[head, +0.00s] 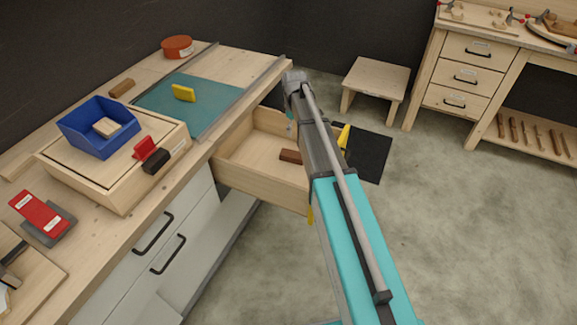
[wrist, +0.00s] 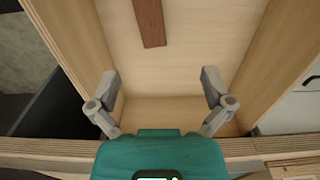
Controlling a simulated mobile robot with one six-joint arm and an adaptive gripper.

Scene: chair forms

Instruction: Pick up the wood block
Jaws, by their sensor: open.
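A dark brown wood block (head: 290,156) lies in the open drawer (head: 262,187). In the wrist view the long reddish-brown block (wrist: 150,22) lies flat on the pale drawer floor at the top, cut off by the frame edge. My gripper (wrist: 160,82) is open and empty over the drawer, its two fingers spread to either side below the block's near end and apart from it. In the head view my arm hides the gripper and part of the drawer. A pale block (head: 107,127) sits in a blue bin (head: 88,146), and a brown block (head: 122,88) lies on the workbench.
Drawer walls (wrist: 75,40) stand on both sides of my gripper. The workbench (head: 235,62) holds a teal mat (head: 215,97) with a yellow piece, an orange round tin (head: 177,46) and a wooden box (head: 130,190). A stool (head: 377,75) stands behind on the floor.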

